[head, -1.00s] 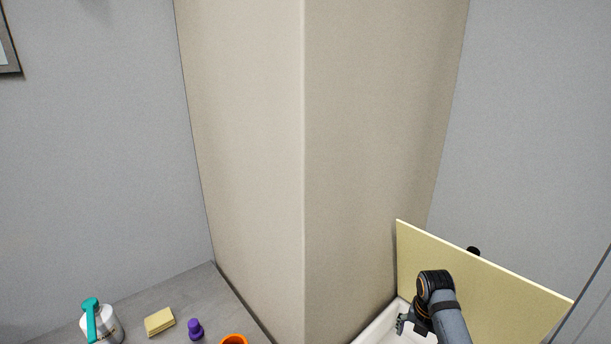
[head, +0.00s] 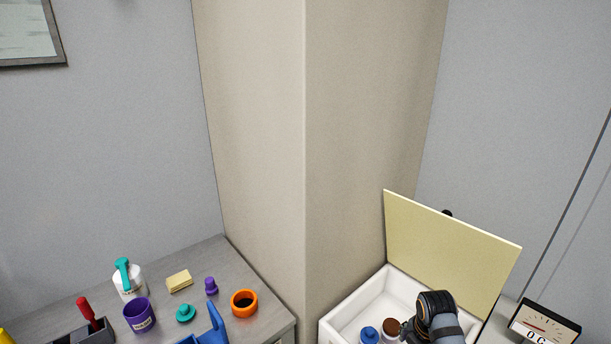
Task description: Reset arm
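My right arm (head: 436,312) comes in from the bottom right, over the right side of an open white box (head: 354,310). Its dark gripper (head: 408,330) shows only in part at the bottom edge, and whether its fingers are apart is hidden. A jar with a brown cap (head: 391,327) stands in the box just left of it, with a blue-capped bottle (head: 369,334) beside that. I cannot tell whether the gripper touches the jar. My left gripper is not in view.
The box's pale yellow lid (head: 450,245) stands raised behind my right arm. A dial meter (head: 545,325) is at the right. The left table holds a purple cup (head: 139,315), an orange cup (head: 244,302) and a white bottle (head: 128,280). A beige pillar (head: 305,150) separates the two sides.

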